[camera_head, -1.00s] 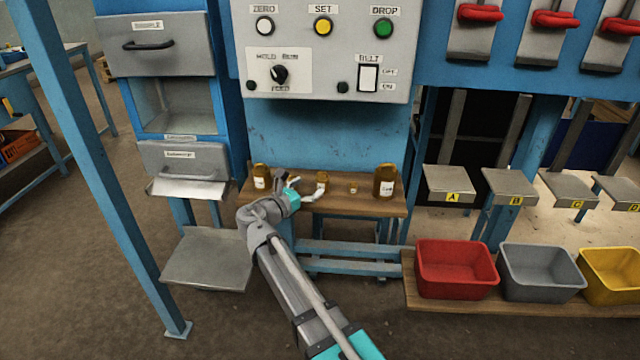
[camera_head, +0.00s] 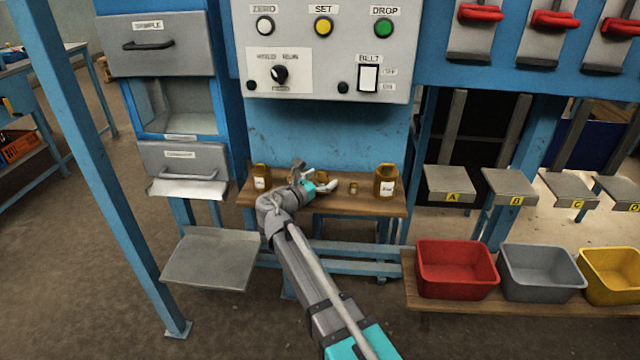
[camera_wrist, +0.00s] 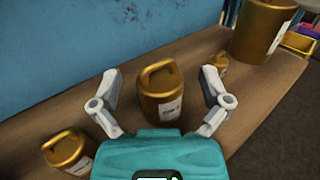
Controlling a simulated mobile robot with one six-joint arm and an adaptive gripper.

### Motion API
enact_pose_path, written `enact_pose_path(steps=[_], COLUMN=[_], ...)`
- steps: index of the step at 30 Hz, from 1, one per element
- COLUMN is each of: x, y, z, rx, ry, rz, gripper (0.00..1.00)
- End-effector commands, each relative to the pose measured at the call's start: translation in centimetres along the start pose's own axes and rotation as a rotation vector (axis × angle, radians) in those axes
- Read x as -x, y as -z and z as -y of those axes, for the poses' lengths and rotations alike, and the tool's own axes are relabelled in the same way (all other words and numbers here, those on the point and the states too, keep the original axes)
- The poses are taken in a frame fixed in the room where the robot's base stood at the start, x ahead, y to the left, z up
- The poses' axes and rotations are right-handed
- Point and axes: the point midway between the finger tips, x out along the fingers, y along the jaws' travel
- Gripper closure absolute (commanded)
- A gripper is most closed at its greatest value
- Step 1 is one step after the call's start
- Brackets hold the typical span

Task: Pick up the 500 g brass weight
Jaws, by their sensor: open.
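Several brass weights with loop handles and white labels stand on a wooden shelf (camera_head: 340,205). The label print is too small to read, so I cannot confirm which is the 500 g one. A middle-sized brass weight (camera_wrist: 158,95) stands upright between my open fingers in the wrist view, with a gap on each side. In the head view, my gripper (camera_head: 315,178) partly hides this weight. Another weight (camera_head: 262,178) stands to its left. A small one (camera_head: 353,187) and the largest one (camera_head: 385,182) stand to its right. My gripper holds nothing.
A blue panel (camera_wrist: 60,50) rises behind the shelf. The grey control box (camera_head: 325,50) overhangs it. In the wrist view, the small weight (camera_wrist: 219,63) is just beyond my right finger. Red (camera_head: 456,268) and grey (camera_head: 540,272) bins stand lower right.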

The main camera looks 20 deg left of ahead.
Motion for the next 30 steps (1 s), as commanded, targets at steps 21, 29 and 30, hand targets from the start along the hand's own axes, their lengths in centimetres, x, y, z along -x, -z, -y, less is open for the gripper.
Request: enact_pose_path(steps=[21,29,30], x=[-0.02,-0.01,-0.01], y=[0.00,0.00,0.00], z=[0.01,0.01,0.01], rx=[0.000,0.000,0.000], ry=[0.000,0.000,0.000], rz=[0.000,0.000,0.000], gripper=[0.37,0.85,0.92])
